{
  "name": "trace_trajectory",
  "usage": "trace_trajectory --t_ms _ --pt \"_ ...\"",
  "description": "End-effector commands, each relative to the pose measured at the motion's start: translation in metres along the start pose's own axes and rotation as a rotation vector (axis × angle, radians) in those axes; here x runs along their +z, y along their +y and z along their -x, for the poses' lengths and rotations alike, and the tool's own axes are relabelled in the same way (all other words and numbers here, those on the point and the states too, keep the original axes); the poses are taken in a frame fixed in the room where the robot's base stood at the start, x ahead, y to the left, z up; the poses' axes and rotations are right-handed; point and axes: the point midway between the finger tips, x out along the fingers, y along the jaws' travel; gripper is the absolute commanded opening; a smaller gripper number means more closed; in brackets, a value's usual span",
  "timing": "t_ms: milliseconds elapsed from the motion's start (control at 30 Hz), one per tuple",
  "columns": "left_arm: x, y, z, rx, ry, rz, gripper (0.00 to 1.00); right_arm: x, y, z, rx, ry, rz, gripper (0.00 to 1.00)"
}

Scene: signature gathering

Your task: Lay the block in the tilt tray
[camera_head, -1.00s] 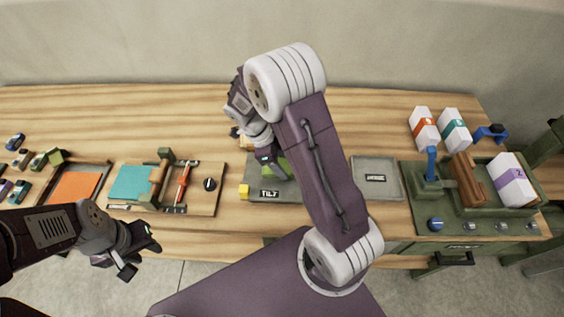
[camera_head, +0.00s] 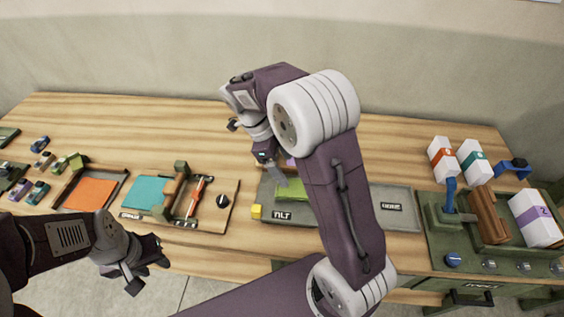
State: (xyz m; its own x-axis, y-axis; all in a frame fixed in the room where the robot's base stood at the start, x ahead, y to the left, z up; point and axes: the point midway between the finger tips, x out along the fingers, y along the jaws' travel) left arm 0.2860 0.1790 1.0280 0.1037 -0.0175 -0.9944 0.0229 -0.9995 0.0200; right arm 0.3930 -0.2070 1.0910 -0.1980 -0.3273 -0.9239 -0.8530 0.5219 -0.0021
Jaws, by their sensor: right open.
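The grey tray labelled TILT (camera_head: 318,217) lies on the bench near the middle, partly hidden behind my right arm. A flat green piece (camera_head: 292,190) lies in it. I cannot tell for certain which of these is the block. My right gripper (camera_head: 256,150) is open, over the tray's back left corner, with no object visible between its fingers. My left gripper (camera_head: 147,275) is in front of the bench edge, apart from everything, its fingers spread and empty.
A second grey tray (camera_head: 394,221) adjoins on the right. A green fixture (camera_head: 445,235) with a blue lever and white cartons (camera_head: 442,160) stands further right. Left are a wooden board (camera_head: 225,188) with a teal sheet (camera_head: 145,191) and a tray with an orange sheet (camera_head: 90,194), beside toy cars.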

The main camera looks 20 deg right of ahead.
Motion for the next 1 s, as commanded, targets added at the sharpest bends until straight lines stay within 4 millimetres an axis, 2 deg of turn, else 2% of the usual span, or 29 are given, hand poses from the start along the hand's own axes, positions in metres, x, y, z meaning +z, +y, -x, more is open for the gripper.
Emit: trace_trajectory --t_ms 167,300,367,467,567,700,800,900,1000 --pt "0.000 0.000 0.000 0.000 0.000 0.000 0.36 0.001 0.000 0.018 0.000 -0.001 0.000 0.78" --pt "0.000 0.000 0.000 0.000 0.000 0.000 0.36 0.000 0.001 0.019 0.001 -0.003 0.015 0.78" --pt "0.000 0.000 0.000 0.000 0.000 0.000 0.36 0.000 0.004 0.015 0.003 -0.019 0.085 0.78" --pt "0.000 0.000 0.000 0.000 0.000 0.000 0.36 0.001 0.018 0.002 -0.007 -0.088 0.372 0.78" --pt "0.000 0.000 0.000 0.000 0.000 0.000 0.36 0.003 0.039 -0.017 -0.065 -0.184 0.788 0.78" --pt "0.000 0.000 0.000 0.000 0.000 0.000 0.36 0.003 0.070 -0.041 -0.226 -0.266 1.346 0.78" --pt "0.000 0.000 0.000 0.000 0.000 0.000 0.36 0.001 0.087 -0.054 -0.356 -0.266 1.660 0.78" --pt "0.000 0.000 0.000 0.000 0.000 0.000 0.36 -0.002 0.100 -0.064 -0.454 -0.236 1.876 0.78" --pt "0.000 0.000 0.000 0.000 0.000 0.000 0.36 -0.004 0.106 -0.069 -0.509 -0.208 1.994 0.78"
